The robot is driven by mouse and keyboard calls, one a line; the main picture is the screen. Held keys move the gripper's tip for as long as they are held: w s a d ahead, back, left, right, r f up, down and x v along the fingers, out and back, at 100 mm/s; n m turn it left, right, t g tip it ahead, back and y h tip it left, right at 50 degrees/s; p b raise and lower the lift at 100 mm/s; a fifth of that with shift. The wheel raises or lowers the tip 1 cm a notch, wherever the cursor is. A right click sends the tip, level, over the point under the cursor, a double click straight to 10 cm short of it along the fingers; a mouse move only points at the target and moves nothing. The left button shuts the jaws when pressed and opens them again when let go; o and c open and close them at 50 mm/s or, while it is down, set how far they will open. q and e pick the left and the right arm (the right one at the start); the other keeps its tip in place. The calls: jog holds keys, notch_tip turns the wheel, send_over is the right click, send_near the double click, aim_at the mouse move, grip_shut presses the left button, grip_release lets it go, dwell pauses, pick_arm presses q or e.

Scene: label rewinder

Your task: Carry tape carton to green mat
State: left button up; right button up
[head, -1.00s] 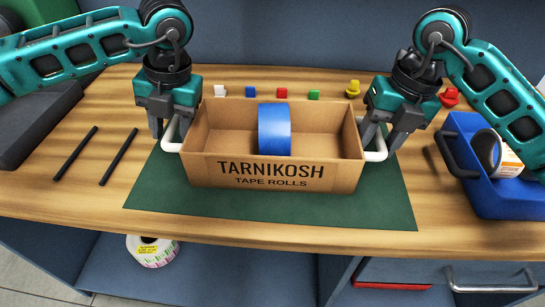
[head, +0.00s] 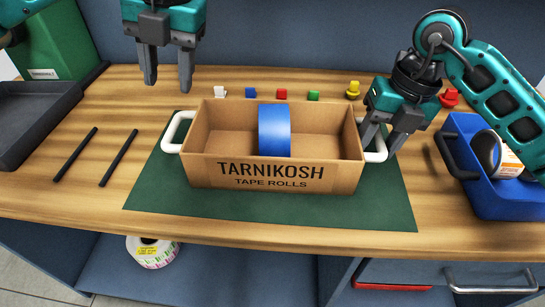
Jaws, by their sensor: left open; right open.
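The tape carton (head: 225,176) is an open brown box marked TARNIKOSH TAPE ROLLS, with a white handle at each end. It sits upright on the green mat (head: 270,208), with mat showing in front and at both sides. A blue tape roll (head: 274,130) stands inside it. My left gripper (head: 168,80) is open and empty, raised behind and to the left of the carton, clear of the left handle (head: 174,131). My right gripper (head: 380,146) is open at the right handle (head: 377,153), its fingers around or beside it; I cannot tell whether they touch.
A blue tray (head: 500,200) holding a tape roll (head: 490,150) stands at the right. A dark tray (head: 30,120) and two black rods (head: 118,158) lie at the left. Several small coloured pieces line the back, including a blue one (head: 250,92). A label roll (head: 152,251) lies below.

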notch_tip(320, 180, up, 12)
jog(key=d, duration=0.2)
jog(key=shift+d+f, duration=0.1)
dwell(0.6)
